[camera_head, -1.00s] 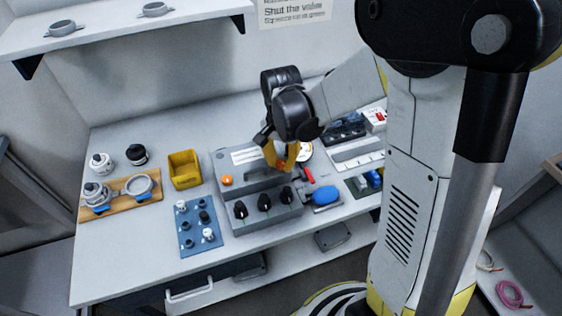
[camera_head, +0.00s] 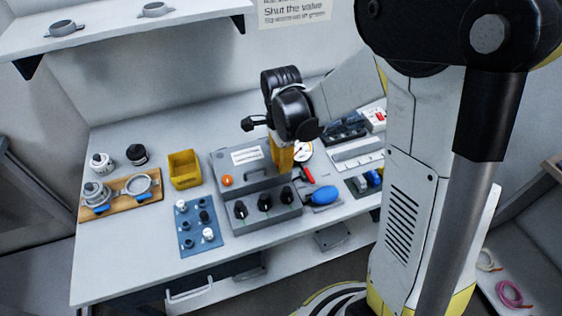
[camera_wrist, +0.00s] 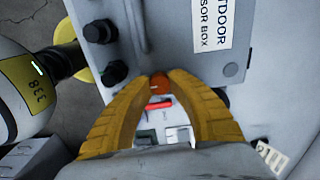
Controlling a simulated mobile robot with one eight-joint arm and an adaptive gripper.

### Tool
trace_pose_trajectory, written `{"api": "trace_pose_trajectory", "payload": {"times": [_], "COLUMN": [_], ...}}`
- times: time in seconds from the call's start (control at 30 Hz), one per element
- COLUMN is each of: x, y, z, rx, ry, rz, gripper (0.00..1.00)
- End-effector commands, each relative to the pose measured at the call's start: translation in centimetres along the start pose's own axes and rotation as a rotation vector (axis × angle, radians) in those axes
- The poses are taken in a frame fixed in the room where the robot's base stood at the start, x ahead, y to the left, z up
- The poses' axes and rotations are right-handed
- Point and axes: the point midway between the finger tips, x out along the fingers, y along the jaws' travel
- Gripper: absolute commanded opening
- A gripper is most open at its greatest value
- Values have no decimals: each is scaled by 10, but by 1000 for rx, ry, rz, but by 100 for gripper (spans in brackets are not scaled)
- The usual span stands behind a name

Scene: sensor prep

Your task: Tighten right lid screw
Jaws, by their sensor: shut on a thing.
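The grey sensor box (camera_head: 245,182) stands on the bench, with a label and a handle on its lid. Its left lid screw (camera_head: 227,180) is orange and uncovered. In the wrist view the box lid (camera_wrist: 185,40) shows beyond my fingers. My gripper (camera_wrist: 160,80) has yellow fingers, and its tips are closed on the orange right lid screw (camera_wrist: 160,85) at the lid's edge. In the head view my gripper (camera_head: 279,165) points down at the lid's right side and hides that screw.
Black knobs (camera_head: 264,202) line the box front. A red-handled valve (camera_head: 308,175) and blue bulb (camera_head: 321,195) stand close on the right. A yellow bin (camera_head: 184,169), blue mat (camera_head: 198,228) with small parts, and wooden board (camera_head: 122,193) lie left. The bench front left is clear.

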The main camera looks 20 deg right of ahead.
Motion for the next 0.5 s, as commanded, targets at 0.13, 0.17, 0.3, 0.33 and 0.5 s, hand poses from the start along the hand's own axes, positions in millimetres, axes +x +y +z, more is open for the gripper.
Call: {"api": "trace_pose_trajectory", "payload": {"times": [0.13,0.17,0.3,0.33,0.5], "x": [0,0,0,0,0], "y": [0,0,0,0,0], "z": [0,0,0,0,0], "rx": [35,40,50,51,52], "ry": [0,0,0,0,0], "rz": [0,0,0,0,0], "gripper": [0,0,0,0,0]}}
